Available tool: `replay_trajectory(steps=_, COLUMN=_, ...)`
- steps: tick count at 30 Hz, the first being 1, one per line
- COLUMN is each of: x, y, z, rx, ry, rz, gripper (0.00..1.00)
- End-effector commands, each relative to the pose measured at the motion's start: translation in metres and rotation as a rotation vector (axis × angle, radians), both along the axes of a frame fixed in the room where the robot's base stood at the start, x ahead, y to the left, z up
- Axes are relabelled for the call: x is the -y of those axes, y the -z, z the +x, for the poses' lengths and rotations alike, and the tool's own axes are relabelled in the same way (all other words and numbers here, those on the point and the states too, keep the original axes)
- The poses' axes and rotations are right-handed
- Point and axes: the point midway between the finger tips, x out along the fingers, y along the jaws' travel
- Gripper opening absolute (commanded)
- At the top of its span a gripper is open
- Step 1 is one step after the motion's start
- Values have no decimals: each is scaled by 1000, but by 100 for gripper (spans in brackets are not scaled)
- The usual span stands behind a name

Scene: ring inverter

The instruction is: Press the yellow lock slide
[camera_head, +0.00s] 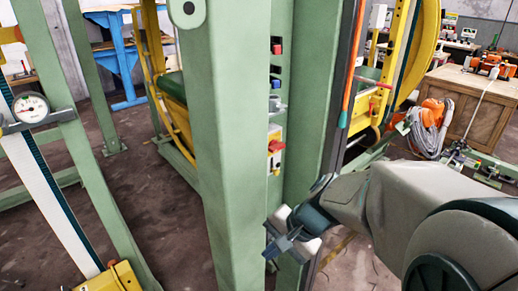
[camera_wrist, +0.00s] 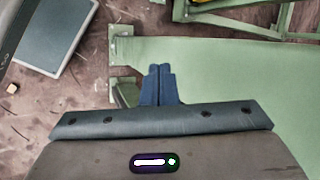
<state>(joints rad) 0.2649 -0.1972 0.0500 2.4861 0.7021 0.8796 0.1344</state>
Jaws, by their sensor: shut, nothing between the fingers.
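My gripper (camera_head: 280,246) is low in front of the green column, right of the picture's middle in the head view. In the wrist view its two dark blue fingers (camera_wrist: 159,70) are together, with nothing between them. I cannot clearly pick out the yellow lock slide. A small yellow part with a red piece (camera_head: 276,146) sits on the inner side of the green column (camera_head: 225,160), above my gripper and apart from it. I cannot tell whether this is the slide. No yellow slide shows near the fingers in the wrist view.
A red knob (camera_head: 277,48) and a blue one (camera_head: 275,84) sit higher on the column. A gauge (camera_head: 31,107) is on the left frame. A wooden crate (camera_head: 470,105) stands at the right. In the wrist view, a green plate (camera_wrist: 250,75) lies right of the fingers.

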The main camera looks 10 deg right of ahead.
Motion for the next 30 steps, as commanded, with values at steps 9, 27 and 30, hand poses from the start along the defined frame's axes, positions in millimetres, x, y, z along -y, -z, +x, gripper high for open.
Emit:
replay_trajectory(steps=9, x=16, y=-26, z=52, rx=-87, ry=482, rz=319, gripper=0)
replay_trajectory(steps=27, x=114, y=-33, z=127, rx=-192, ry=1268, rz=810, gripper=0)
replay_trajectory(steps=30, x=124, y=-31, z=131, rx=-198, ry=1331, rz=850, gripper=0)
